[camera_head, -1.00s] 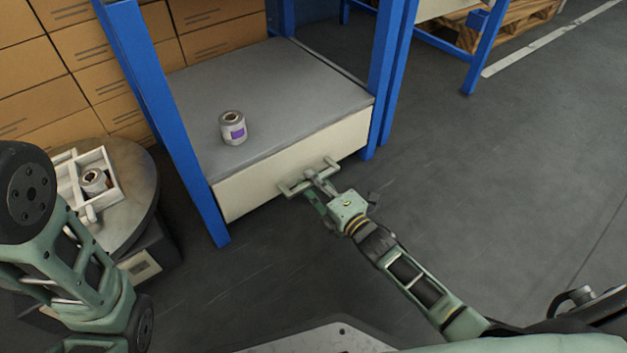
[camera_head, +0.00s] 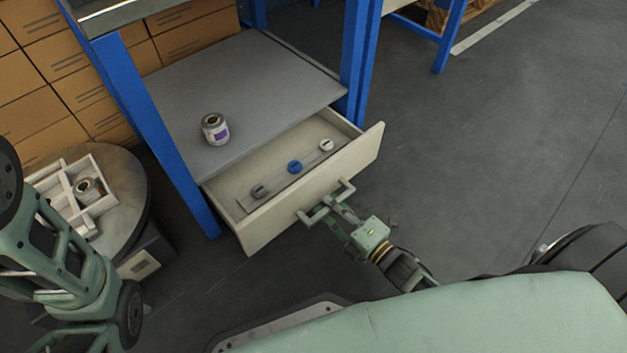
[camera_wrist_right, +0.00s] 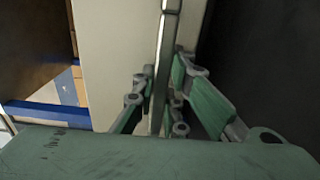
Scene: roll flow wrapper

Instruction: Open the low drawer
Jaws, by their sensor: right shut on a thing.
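The low drawer (camera_head: 318,188) of the blue-legged workbench is pulled partly out, and its inside shows. My right gripper (camera_head: 331,208) is shut on the bar handle (camera_head: 343,192) at the drawer's front. In the right wrist view the gripper's fingers (camera_wrist_right: 158,108) stand on both sides of the handle bar (camera_wrist_right: 168,50), with the pale drawer front (camera_wrist_right: 112,60) behind. Of my left arm only links show at the left of the head view; its gripper is not in view.
In the drawer lie a grey, a blue (camera_head: 295,167) and a white round piece in a row. A roll with a purple label (camera_head: 215,129) stands on the grey shelf (camera_head: 255,75) above. A round table (camera_head: 133,190) with a white divided tray (camera_head: 98,206) stands at the left. Floor at right is clear.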

